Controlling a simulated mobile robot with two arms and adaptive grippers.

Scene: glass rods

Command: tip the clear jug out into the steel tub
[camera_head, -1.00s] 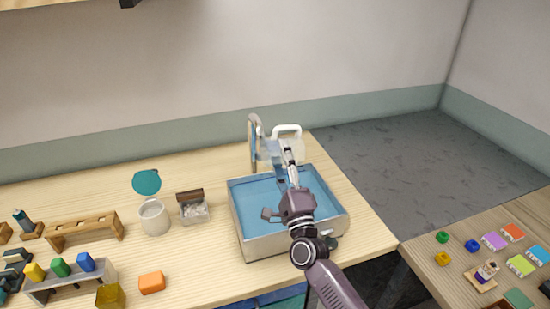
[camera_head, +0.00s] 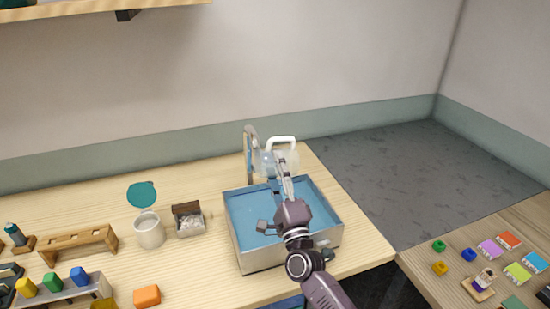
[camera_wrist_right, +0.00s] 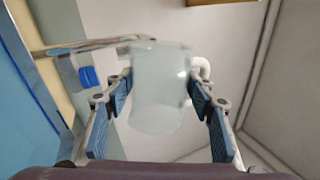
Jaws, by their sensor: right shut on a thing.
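The clear jug (camera_head: 291,159) is held over the back edge of the steel tub. Its white handle (camera_head: 282,140) is uppermost in the head view, and the body looks tilted. My right gripper (camera_head: 284,180) is shut on the jug. In the right wrist view the see-through jug (camera_wrist_right: 158,95) sits between the two blue-padded fingers, with its handle at the right. The steel tub (camera_head: 262,260) stands below on the table, blue inside; my right arm covers part of it. I cannot tell what the jug contains. My left gripper is not in view.
A tap (camera_head: 249,150) stands behind the tub, close to the jug. Left of the tub are a small box of pale pieces (camera_head: 190,225), a white canister (camera_head: 150,235) and an orange block (camera_head: 147,296). A second table (camera_head: 420,262) is at the right.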

